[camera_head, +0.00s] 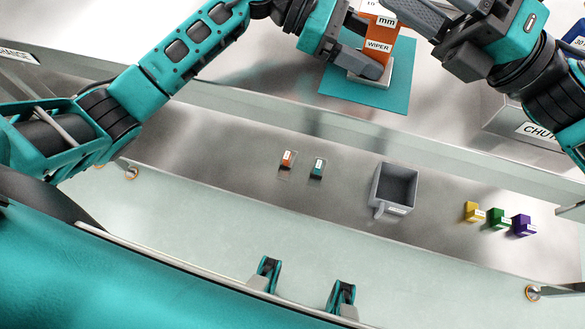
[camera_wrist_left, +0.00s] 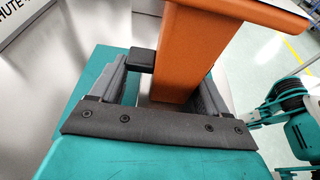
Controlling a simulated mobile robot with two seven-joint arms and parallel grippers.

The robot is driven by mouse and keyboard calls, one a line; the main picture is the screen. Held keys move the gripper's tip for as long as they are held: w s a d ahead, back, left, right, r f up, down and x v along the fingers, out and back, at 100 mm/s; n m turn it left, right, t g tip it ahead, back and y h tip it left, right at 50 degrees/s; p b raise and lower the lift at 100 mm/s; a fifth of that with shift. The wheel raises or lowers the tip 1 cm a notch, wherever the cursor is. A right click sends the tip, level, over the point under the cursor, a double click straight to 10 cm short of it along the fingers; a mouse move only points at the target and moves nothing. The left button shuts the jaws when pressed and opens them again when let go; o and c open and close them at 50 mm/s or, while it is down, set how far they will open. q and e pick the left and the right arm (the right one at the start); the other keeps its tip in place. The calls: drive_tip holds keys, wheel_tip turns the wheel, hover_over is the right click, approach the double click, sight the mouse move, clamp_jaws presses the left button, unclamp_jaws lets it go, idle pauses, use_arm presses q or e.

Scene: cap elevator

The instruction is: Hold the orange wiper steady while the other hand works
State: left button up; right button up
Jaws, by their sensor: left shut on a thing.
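The orange wiper (camera_head: 378,42), labelled "WIPER" and "mm", stands on a pale base over a teal mat (camera_head: 395,98) at the top of the head view. My left gripper (camera_head: 362,45) is shut on the wiper from the left. In the left wrist view, the orange wiper (camera_wrist_left: 185,55) sits between the grey fingers of my left gripper (camera_wrist_left: 165,92). My right gripper (camera_head: 425,18) is close to the wiper's right side in the head view. Its fingertips are partly cut off at the top, so its opening is unclear.
A grey open bin (camera_head: 378,210) stands on the lower shelf. Small orange (camera_head: 288,159) and teal (camera_head: 318,168) pieces lie left of it. Yellow (camera_head: 472,211), green (camera_head: 497,217) and purple (camera_head: 522,225) blocks lie right. A box labelled "CHUTE" (camera_head: 500,112) is beneath my right arm.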

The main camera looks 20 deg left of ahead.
drive_tip(key=s+a+r+m+t+y, duration=0.1)
drive_tip(key=s+a+r+m+t, duration=0.35)
drive_tip(key=m, duration=0.95)
drive_tip(key=s+a+f+m+h, duration=0.1)
drive_tip(key=f+m+h, duration=0.3)
drive_tip(key=f, duration=0.6)
drive_tip(key=s+a+f+m+g+h, duration=0.1)
drive_tip(key=s+a+f+m+h, duration=0.1)
drive_tip(key=f+m, duration=0.7)
drive_tip(key=s+a+f+m+g+h, duration=0.1)
drive_tip(key=f+m+h, duration=0.5)
drive_tip(key=f, duration=0.7)
drive_tip(key=shift+s+a+m+h, duration=0.3)
drive_tip(key=shift+s+a+m, duration=0.35)
drive_tip(key=shift+s, duration=0.3)
drive_tip(key=shift+d, duration=0.1)
